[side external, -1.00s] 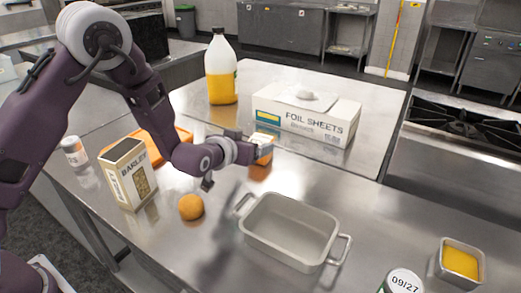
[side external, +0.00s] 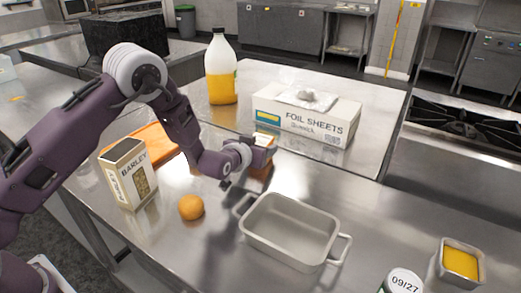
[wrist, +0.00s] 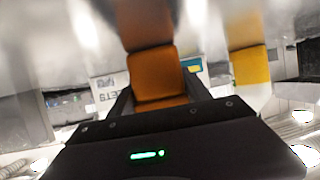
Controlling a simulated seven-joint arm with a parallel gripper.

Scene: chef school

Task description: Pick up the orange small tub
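The orange small tub (side external: 265,138) stands on the steel counter, left of the foil box, with a pale top. My gripper (side external: 268,152) is at it in the side view and hides much of it. In the wrist view the orange tub (wrist: 158,75) shows between the two fingers (wrist: 160,98), one on each side. The fingers stand apart with the tub between them. I cannot tell whether they press on it.
A metal roasting pan (side external: 290,232) stands in front, with an orange fruit (side external: 191,207) and a barley box (side external: 128,175) to the left. A foil sheets box (side external: 305,115) and a bottle (side external: 221,70) stand behind. A container with yellow contents (side external: 461,263) is far right.

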